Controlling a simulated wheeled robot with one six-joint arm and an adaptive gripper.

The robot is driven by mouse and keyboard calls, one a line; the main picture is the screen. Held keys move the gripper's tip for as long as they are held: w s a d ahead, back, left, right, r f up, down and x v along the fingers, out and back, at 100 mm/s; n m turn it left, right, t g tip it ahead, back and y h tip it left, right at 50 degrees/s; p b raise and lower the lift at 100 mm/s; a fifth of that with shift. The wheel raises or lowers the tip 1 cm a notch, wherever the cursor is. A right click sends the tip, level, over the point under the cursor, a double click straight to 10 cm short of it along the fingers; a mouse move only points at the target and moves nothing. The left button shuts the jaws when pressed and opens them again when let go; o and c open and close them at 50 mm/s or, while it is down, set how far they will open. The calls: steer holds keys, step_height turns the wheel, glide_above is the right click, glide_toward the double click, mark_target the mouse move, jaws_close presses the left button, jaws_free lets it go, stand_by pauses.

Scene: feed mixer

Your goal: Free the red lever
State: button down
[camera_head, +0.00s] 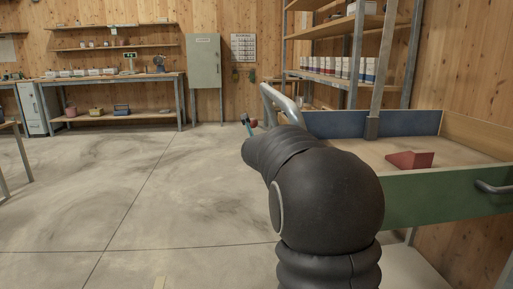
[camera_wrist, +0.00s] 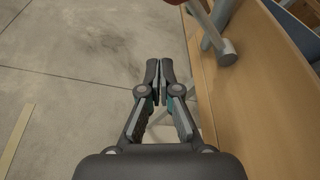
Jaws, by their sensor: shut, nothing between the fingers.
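A grey metal lever arm (camera_wrist: 204,22) shows at the top of the wrist view, next to the wooden side of the mixer. It runs to a round grey pivot (camera_wrist: 228,52). A red piece, seemingly the lever's grip, is cut by the top edge (camera_wrist: 176,2); a small red spot shows in the head view (camera_head: 254,123). My gripper (camera_wrist: 160,62) is shut and empty, below and left of the lever in the wrist view, apart from it. In the head view its teal part (camera_head: 246,119) peeks past my dark arm, which hides the rest.
The mixer's green-fronted trough (camera_head: 440,199) stands at right, with a red wedge (camera_head: 411,160) inside and an upright post (camera_head: 382,70). A bent metal tube (camera_head: 279,101) rises at its left end. The concrete floor (camera_head: 130,200) at left is clear. Shelves and a workbench (camera_head: 110,80) stand behind.

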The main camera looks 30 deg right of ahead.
steer(key=v, duration=0.5)
steer(key=shift+s+d+r, duration=0.1)
steer(key=shift+s, duration=0.2)
steer(key=a+f+n+y, duration=0.5)
steer(key=a+f+n, duration=0.15)
steer(key=n, duration=0.45)
steer(key=s+a+f+n+g+y, duration=0.3)
steer(key=s+a+f+n+g, duration=0.15)
steer(key=s+a+n, duration=0.65)
steer(key=s+a+n+g+p, duration=0.1)
steer(key=s+a+n, duration=0.1)
steer(key=s+n, duration=0.5)
steer(key=s+a+f+n+g+h+p, duration=0.1)
steer(key=s+n, duration=0.6)
steer(key=s, duration=1.3)
steer(key=shift+a+f+n+g+p, duration=0.3)
steer(key=shift+a+g+p, duration=0.15)
steer(key=shift+a+p, duration=0.45)
